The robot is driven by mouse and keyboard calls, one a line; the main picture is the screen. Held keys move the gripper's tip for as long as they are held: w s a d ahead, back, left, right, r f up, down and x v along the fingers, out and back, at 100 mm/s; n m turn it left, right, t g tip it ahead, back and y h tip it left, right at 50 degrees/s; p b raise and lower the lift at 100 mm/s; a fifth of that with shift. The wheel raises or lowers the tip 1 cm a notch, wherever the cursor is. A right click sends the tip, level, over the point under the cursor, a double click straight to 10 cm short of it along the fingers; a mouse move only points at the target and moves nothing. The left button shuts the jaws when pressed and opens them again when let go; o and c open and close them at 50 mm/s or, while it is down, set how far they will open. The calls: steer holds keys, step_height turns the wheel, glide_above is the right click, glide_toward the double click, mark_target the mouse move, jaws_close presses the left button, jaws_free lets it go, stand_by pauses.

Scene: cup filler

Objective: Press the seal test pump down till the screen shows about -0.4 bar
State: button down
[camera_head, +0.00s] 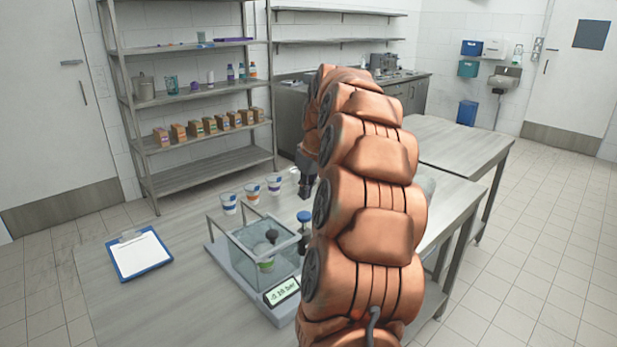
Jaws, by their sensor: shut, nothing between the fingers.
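The seal tester (218,258) stands on the near table, a grey base with a clear box. A cup (266,262) sits inside the box under a dark round knob (272,236). Its small greenish screen (283,291) faces front; the digits are tiny, perhaps about -0.19 bar, with "bar" legible. The pump (304,217) has a blue round top on a dark stem at the box's right side. My gripper (306,194) is shut and empty, pointing down just above the blue top. A small gap seems to show between them. My copper arm hides what lies right of the pump.
Several cups (252,193) stand in a row behind the tester. A clipboard (139,254) lies on the table (180,300) at left. A shelf rack (200,95) with small boxes and bottles stands behind. Another table (455,142) is at right. Floor is clear at far right.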

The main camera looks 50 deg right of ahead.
mark_target(305, 215)
steer(key=shift+w+f, duration=0.15)
steer(key=shift+f, duration=0.45)
steer(key=shift+f+p, duration=0.55)
steer(key=shift+f, duration=1.3)
steer(key=shift+f, duration=0.1)
steer(key=shift+f+b, duration=1.25)
steer(key=shift+f, duration=0.6)
steer(key=shift+r, duration=0.5)
steer(key=b+v, duration=0.1)
steer(key=v, duration=1.2)
steer(key=shift+w+r, duration=0.25)
steer(key=shift+w, duration=0.1)
